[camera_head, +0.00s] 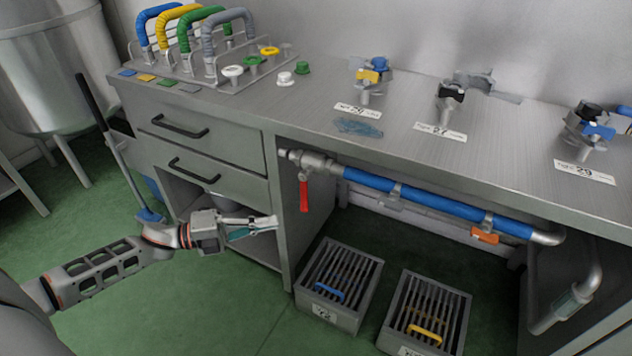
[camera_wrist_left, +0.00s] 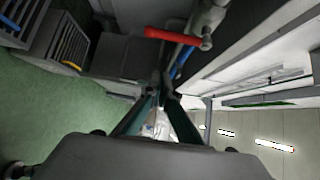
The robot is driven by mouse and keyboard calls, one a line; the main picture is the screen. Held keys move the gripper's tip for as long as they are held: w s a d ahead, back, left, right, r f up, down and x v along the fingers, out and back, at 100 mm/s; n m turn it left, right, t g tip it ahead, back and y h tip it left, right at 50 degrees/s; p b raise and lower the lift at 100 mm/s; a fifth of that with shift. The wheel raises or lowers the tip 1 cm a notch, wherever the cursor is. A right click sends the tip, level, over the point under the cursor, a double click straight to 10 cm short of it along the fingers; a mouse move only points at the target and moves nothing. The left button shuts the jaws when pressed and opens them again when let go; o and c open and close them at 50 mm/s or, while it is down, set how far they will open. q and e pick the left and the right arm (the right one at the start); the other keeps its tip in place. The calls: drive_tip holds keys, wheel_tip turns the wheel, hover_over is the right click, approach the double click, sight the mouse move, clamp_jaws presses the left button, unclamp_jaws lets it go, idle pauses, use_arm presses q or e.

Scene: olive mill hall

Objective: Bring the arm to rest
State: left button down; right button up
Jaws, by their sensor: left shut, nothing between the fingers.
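My left arm (camera_head: 100,275) reaches in from the left, low in front of the steel bench (camera_head: 440,150). My left gripper (camera_head: 274,226) is shut and empty, in front of the open shelf under the drawers. In the left wrist view its fingers (camera_wrist_left: 162,92) come together at the tips with nothing between them. The red valve handle (camera_head: 303,193) on the pipe hangs to the right of the gripper and above it, apart from it. It also shows in the left wrist view as a red bar (camera_wrist_left: 172,36) beyond the fingertips. My right gripper is not in view.
A blue pipe (camera_head: 410,198) runs under the bench top. Two grated crates stand on the green floor, one with a blue handle (camera_head: 326,291), one with a yellow handle (camera_head: 427,333). Several coloured hoses stand in a rack (camera_head: 240,82) on the bench. A steel tank (camera_head: 50,75) stands at left.

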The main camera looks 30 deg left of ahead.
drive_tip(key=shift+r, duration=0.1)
use_arm(q)
drive_tip(key=s+d+r+n+t+y+p, duration=0.2)
drive_tip(key=s+d+n+t+y+p, duration=0.35)
drive_tip(key=n, duration=0.55)
drive_tip(key=s+d+f+n+g+y+p, duration=0.1)
drive_tip(key=s+d+f+n+g+p, duration=0.1)
drive_tip(key=s, duration=0.4)
drive_tip(key=s+d+f+n+g+y+p, duration=0.2)
drive_tip(key=s+d+n+p, duration=0.2)
drive_tip(key=s+n, duration=0.2)
drive_tip(key=s+d+f+n+g+y+p, duration=0.2)
drive_tip(key=s+n, duration=0.3)
drive_tip(key=s, duration=0.3)
drive_tip(key=shift+s+d+f+p, duration=0.15)
drive_tip(key=shift+d+f+p, duration=0.15)
drive_tip(key=shift+d+p, duration=0.2)
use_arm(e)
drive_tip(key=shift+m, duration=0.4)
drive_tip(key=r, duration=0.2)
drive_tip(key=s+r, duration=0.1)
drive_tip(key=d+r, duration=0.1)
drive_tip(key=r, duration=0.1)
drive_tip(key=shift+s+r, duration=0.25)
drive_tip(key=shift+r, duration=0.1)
